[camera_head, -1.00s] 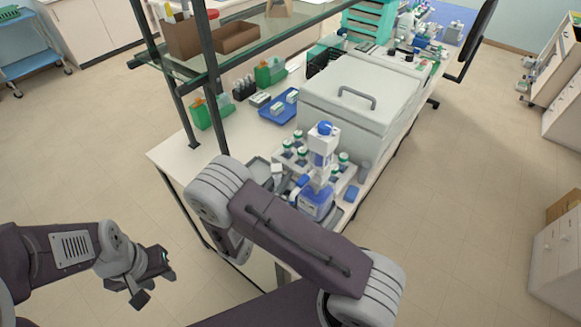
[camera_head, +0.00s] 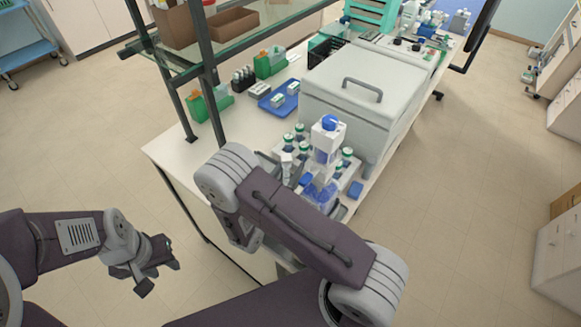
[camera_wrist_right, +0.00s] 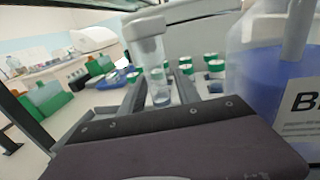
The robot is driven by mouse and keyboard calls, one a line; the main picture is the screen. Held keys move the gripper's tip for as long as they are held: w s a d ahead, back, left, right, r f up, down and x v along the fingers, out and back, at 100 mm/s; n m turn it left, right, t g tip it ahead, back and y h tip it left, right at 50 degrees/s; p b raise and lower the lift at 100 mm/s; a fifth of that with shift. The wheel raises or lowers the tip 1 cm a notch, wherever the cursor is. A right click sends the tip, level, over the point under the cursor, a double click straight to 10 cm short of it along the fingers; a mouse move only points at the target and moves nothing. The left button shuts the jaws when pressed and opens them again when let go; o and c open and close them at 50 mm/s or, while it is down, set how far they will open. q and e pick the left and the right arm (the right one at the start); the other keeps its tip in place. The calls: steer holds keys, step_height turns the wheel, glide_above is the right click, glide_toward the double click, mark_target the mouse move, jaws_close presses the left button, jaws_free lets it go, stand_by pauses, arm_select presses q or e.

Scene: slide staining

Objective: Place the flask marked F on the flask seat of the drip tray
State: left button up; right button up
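A pale, clear upright vessel (camera_wrist_right: 148,50) shows between the fingers of my right gripper (camera_wrist_right: 160,90) in the right wrist view. I cannot tell whether the fingers touch it, and no F mark is readable. A pale upright shape (camera_head: 286,166) beside my right arm in the head view may be the same vessel. A large bottle with blue liquid and a label starting with B (camera_wrist_right: 285,90) stands close to the right of my right gripper. I cannot make out the drip tray's flask seat. My left gripper (camera_head: 158,277) is open and empty, left of the bench.
Several green-capped bottles (camera_wrist_right: 210,65) stand behind my right gripper. A tall blue-capped dispenser (camera_head: 328,138) stands before a large grey lidded box (camera_head: 360,95). A blue tray (camera_head: 279,100) lies farther back. The glass shelf posts (camera_head: 208,70) rise at the bench's left.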

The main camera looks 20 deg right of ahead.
steer(key=r+b+v, duration=0.1)
steer(key=v, duration=1.1)
steer(key=shift+s, duration=0.2)
